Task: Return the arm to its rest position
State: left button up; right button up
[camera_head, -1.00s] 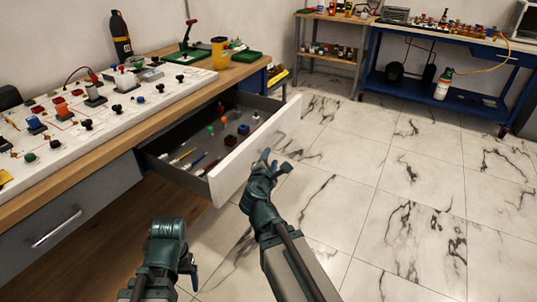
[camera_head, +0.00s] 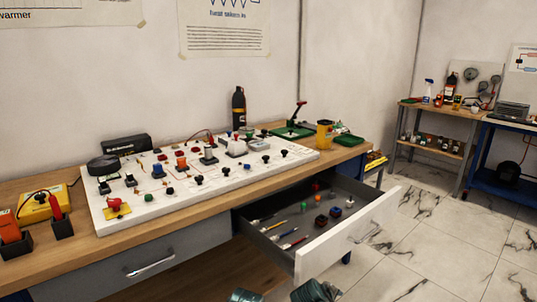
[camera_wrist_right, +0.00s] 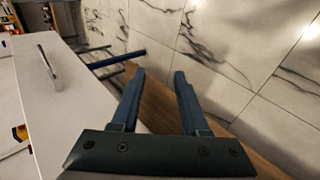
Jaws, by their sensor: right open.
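My right gripper (camera_wrist_right: 160,82) is open in the right wrist view, with nothing between its two dark fingers. It is apart from the handle (camera_wrist_right: 48,66) on the white drawer front at the left of that view.
The drawer (camera_head: 345,240) stands pulled out under the workbench (camera_head: 200,212), holding pens and small coloured parts. A white board (camera_head: 225,180) with several components lies on the bench. Marble floor (camera_head: 430,260) is clear on the right. A shelf (camera_head: 440,108) stands behind.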

jog(key=s+a+f+m+g+y, duration=0.2)
jog(key=s+a+f+g, duration=0.1)
jog(key=s+a, duration=0.4)
jog(key=s+a+f+m+g+y, duration=0.2)
jog(key=s+a+f+m+g, duration=0.15)
jog(key=s+a, duration=0.3)
notch_tip(320, 180, up, 27)
jog(key=p, duration=2.6)
jog(key=shift+s+a+f+y, duration=0.15)
jog(key=shift+a+y, duration=0.15)
